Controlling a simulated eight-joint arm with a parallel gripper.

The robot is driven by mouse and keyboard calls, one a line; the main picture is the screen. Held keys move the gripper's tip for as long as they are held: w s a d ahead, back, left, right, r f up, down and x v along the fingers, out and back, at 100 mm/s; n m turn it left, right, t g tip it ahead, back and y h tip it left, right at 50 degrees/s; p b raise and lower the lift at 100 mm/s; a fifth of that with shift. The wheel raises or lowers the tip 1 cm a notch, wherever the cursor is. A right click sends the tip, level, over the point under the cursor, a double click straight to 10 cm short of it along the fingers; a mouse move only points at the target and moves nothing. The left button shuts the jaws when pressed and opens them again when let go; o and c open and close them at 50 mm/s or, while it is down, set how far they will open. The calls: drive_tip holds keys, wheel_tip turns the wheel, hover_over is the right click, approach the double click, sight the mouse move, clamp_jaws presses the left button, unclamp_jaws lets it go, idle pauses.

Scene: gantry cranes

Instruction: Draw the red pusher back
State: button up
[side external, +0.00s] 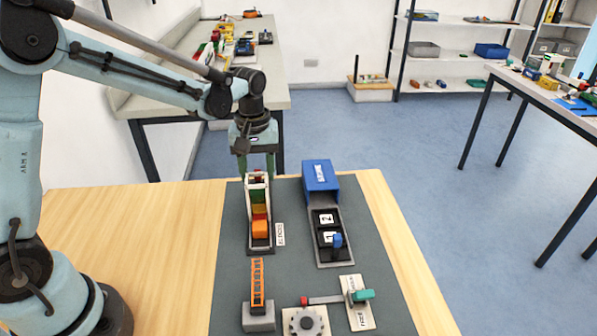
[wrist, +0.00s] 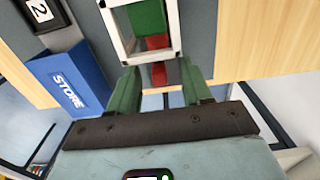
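My gripper (side external: 258,172) points down behind a tall white-framed magazine holding a stack of coloured blocks (side external: 259,197). In the wrist view its two green fingers (wrist: 160,72) are spread, with clear gaps on both sides of a narrow red piece between them. This red piece, seemingly the red pusher (wrist: 158,73), sticks out from the frame's gripper side and lies lower than the fingers. A green block (wrist: 148,18) shows inside the white frame (wrist: 113,35). In the side view the magazine and gripper hide the pusher's rear part. An orange block (side external: 260,229) sits at the magazine's front foot.
A blue STORE box (side external: 321,176) stands close right of the magazine, with a numbered black track (side external: 328,238) before it. The wooden tabletop left (side external: 165,235) is clear.

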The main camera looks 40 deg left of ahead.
clamp_jaws()
drive_tip(key=shift+w+a, duration=1.95)
drive_tip(key=shift+w, duration=0.05)
drive_tip(key=shift+o, duration=0.2)
unclamp_jaws()
drive_tip(key=shift+r, duration=0.1)
wheel_tip(320, 180, up, 7)
